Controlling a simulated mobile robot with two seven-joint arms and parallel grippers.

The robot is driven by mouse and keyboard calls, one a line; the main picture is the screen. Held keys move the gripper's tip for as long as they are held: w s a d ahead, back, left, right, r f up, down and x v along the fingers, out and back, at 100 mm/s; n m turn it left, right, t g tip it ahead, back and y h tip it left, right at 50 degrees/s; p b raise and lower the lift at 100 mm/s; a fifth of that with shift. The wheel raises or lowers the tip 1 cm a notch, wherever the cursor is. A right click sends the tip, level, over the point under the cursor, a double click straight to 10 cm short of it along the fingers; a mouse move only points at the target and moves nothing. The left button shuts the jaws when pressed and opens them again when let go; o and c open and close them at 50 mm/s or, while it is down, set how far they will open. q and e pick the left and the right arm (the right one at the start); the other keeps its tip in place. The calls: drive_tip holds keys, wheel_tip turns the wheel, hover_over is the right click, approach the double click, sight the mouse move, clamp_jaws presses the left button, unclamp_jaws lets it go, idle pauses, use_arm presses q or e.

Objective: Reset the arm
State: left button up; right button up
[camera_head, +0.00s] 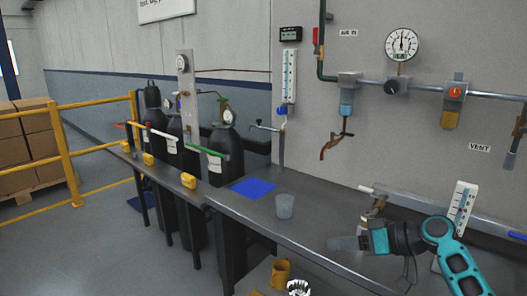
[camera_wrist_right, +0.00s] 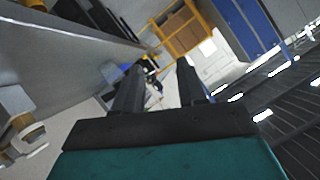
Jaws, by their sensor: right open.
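My right arm comes in from the lower right in the head view, teal and dark grey, with its gripper (camera_head: 345,243) pointing left over the bench's front part. In the right wrist view the two dark fingers of the right gripper (camera_wrist_right: 158,88) stand apart with nothing between them. My left gripper shows in neither view.
A grey bench (camera_head: 318,238) runs along the wall panel. A clear cup (camera_head: 284,206) and a blue mat (camera_head: 253,187) are on it, left of the gripper. Dark gas cylinders (camera_head: 226,150) stand at left. An orange mug (camera_head: 281,272) is lower down. Pipes and gauges (camera_head: 402,44) line the wall.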

drive_tip(key=w+d+m+t+h, duration=0.4)
drive_tip(key=w+d+t+h, duration=0.4)
drive_tip(key=d, duration=0.4)
drive_tip(key=w+d+r+n+t+h, duration=0.1)
drive_tip(key=w+d+r+t+h, duration=0.3)
drive_tip(key=r, duration=0.4)
drive_tip(key=s+a+f+g, duration=0.1)
drive_tip(key=s+a+f, duration=0.2)
drive_tip(key=s+f, duration=0.35)
drive_tip(key=s+a+f+g+y, duration=0.1)
drive_tip(key=s+a+f+g, duration=0.15)
drive_tip(key=s+f, duration=0.35)
drive_tip(key=s+a+f+g, duration=0.1)
drive_tip(key=s+a+f, duration=0.25)
drive_tip(key=f, duration=0.45)
drive_tip(key=s+a+f+g, duration=0.1)
drive_tip(key=s+a+f, duration=0.1)
drive_tip(key=s, duration=0.5)
drive_tip(key=s+a+f+g+y, duration=0.1)
drive_tip(key=s+a+f, duration=0.2)
drive_tip(key=s, duration=0.5)
drive_tip(key=s+a+f+g, duration=0.1)
drive_tip(key=s+f, duration=0.3)
drive_tip(key=s, duration=0.4)
drive_tip(key=shift+a+f+y, duration=0.15)
drive_tip(key=shift+a+y, duration=0.15)
drive_tip(key=shift+a, duration=0.35)
drive_tip(key=shift+s, duration=0.1)
